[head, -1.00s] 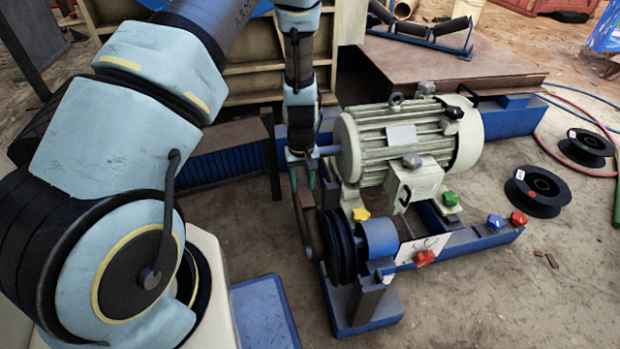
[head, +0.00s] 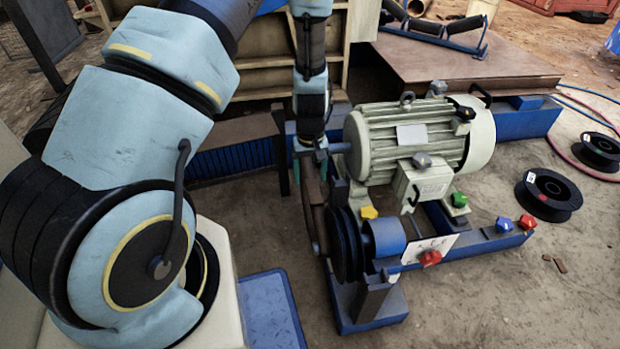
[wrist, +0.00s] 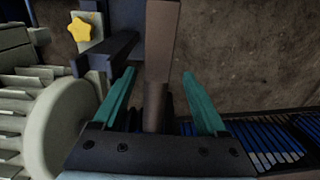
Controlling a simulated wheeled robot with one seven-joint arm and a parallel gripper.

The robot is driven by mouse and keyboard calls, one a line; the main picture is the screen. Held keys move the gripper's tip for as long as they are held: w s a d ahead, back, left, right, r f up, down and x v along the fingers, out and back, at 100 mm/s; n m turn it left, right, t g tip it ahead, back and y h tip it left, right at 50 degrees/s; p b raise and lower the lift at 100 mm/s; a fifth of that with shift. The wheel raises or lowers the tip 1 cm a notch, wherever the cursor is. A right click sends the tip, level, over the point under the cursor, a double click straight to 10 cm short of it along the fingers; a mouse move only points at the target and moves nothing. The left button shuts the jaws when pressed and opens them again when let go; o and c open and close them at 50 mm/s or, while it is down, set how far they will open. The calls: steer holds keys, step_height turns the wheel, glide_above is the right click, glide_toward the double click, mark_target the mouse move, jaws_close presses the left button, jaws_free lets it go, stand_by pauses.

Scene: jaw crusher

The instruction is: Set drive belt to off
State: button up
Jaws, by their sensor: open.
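The drive belt, which I take to be the dark brown strip (head: 314,212), stands beside the black grooved pulleys (head: 346,245) at the left of the motor (head: 405,140) in the head view. My gripper (head: 311,166) points down at the strip's upper end. In the wrist view my gripper (wrist: 161,103) has its two teal fingers apart. The brown strip (wrist: 162,45) runs up between and beyond them, with a visible gap to each finger. Whether anything touches deeper between the fingers is hidden.
A yellow star knob (head: 369,212) sits near the pulleys, and a red knob (head: 430,258) is on a white plate. Green (head: 459,200) and blue (head: 504,225) knobs are further right. Black spools (head: 548,195) lie on open ground. A blue slatted part (wrist: 265,145) is lower right in the wrist view.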

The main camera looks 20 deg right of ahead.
mark_target(310, 183)
step_height(310, 183, up, 8)
steer(key=p, duration=0.1)
steer(key=shift+r+p, duration=0.15)
steer(key=shift+p, duration=0.2)
steer(key=s+a+r+t+p, duration=0.1)
steer(key=s+a+r, duration=0.2)
steer(key=a+r, duration=0.9)
steer(key=s+a+r+t, duration=0.1)
steer(key=s+a+r, duration=0.2)
steer(key=a+r, duration=0.9)
step_height(310, 183, up, 24)
steer(key=a+p, duration=0.1)
steer(key=p, duration=2.5)
steer(key=shift+w+a+p, duration=0.15)
steer(key=shift+w+p, duration=0.05)
steer(key=shift+p, duration=0.2)
steer(key=shift+f, duration=0.1)
